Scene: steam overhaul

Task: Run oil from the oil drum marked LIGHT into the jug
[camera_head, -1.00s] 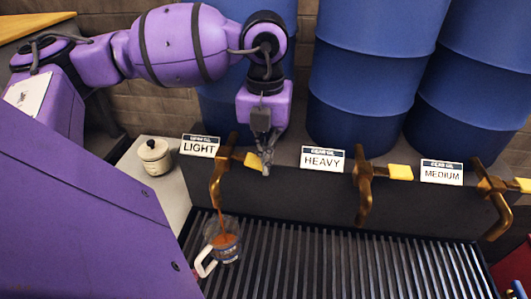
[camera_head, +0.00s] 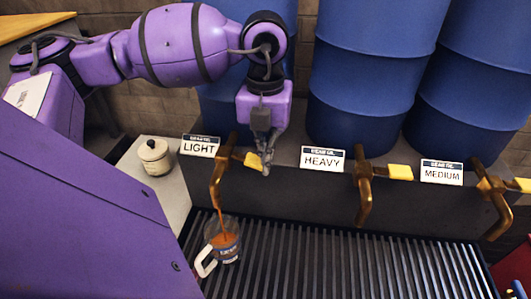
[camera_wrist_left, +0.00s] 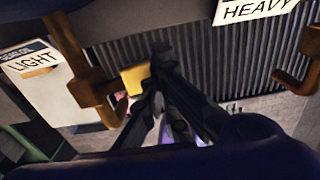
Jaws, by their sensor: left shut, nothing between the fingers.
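The drum behind the LIGHT label (camera_head: 200,146) is blue and largely hidden by my left arm. Its brass tap (camera_head: 217,180) has a yellow lever (camera_head: 252,160). A brown-orange stream of oil (camera_head: 222,222) runs from the spout into the clear jug (camera_head: 229,250), which stands upright on the grating with its white handle to the front left. Oil shows inside the jug. My left gripper (camera_head: 266,168) is shut and empty, with its fingertips at the lever's right end. In the left wrist view the fingers are beside the yellow lever (camera_wrist_left: 135,78); I cannot tell if they touch. My right gripper is not in view.
Taps marked HEAVY (camera_head: 322,158) and MEDIUM (camera_head: 441,172) stand to the right with yellow levers. The ribbed grating (camera_head: 350,262) is clear right of the jug. A lidded cream pot (camera_head: 154,156) sits on the ledge at left.

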